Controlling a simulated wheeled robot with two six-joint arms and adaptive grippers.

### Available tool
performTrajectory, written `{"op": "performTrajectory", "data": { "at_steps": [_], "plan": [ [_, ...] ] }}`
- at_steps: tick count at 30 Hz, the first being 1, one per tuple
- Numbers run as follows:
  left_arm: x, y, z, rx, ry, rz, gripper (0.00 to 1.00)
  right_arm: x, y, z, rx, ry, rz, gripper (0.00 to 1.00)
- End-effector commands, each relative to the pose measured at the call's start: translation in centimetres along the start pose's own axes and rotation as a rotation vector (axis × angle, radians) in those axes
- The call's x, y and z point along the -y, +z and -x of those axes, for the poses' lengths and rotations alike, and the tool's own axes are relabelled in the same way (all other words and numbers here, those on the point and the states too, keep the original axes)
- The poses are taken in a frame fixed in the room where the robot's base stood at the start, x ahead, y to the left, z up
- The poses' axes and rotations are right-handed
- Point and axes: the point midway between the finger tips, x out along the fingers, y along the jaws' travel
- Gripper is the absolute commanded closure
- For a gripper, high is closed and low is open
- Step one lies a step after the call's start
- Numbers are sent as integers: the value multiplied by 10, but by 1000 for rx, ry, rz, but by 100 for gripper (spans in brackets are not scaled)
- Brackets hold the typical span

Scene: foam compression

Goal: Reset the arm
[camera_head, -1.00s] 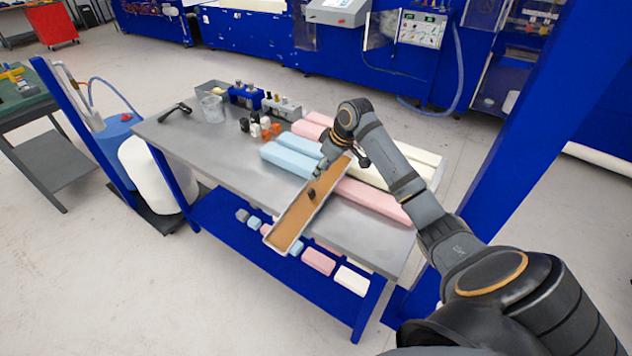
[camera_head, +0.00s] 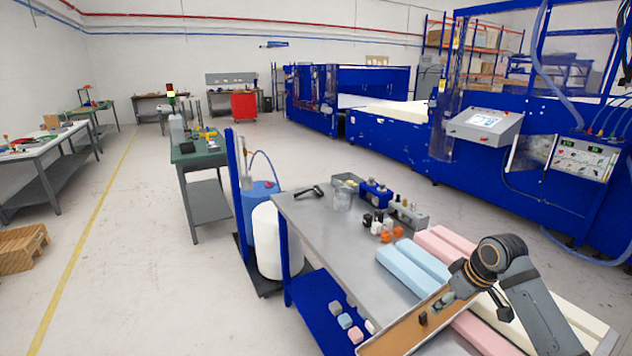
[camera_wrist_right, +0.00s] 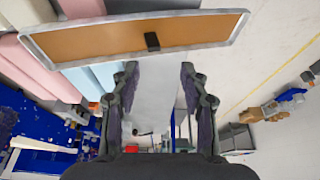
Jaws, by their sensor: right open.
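My right arm reaches in from the right in the head view. Its gripper (camera_head: 458,287) is at the upper end of a brown board (camera_head: 398,338) with a pale rim and a small dark knob (camera_head: 423,317). In the right wrist view the gripper (camera_wrist_right: 160,75) is open, with nothing between its fingers. The board (camera_wrist_right: 90,42) and knob (camera_wrist_right: 152,41) show beyond the fingertips. The board slants over the table's front edge in the head view; its lower end is cut off. My left gripper is not in view.
Blue (camera_head: 405,268), pink (camera_head: 447,240) and cream foam blocks lie on the grey table (camera_head: 325,230) around the gripper. A white drum (camera_head: 277,242) is beside the table.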

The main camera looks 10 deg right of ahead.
Motion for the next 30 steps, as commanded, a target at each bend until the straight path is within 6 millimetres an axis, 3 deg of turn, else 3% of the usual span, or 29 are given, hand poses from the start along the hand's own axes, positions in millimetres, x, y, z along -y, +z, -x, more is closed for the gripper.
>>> {"op": "performTrajectory", "data": {
  "at_steps": [1,3,5,9,12,18,24,30],
  "plan": [
    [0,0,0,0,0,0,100,27,16,-27,24,-6,8,55],
    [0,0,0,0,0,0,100,66,44,-58,48,9,7,55],
    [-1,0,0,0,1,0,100,97,67,-76,56,25,-7,55],
    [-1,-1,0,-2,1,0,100,145,108,-91,59,60,-59,55],
    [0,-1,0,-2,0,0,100,167,132,-91,60,81,-102,55],
    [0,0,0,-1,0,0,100,195,171,-80,62,128,-192,55],
    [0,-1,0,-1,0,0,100,210,205,-59,70,189,-294,55],
    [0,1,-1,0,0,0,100,199,216,-125,94,184,-292,55]
  ]
}}
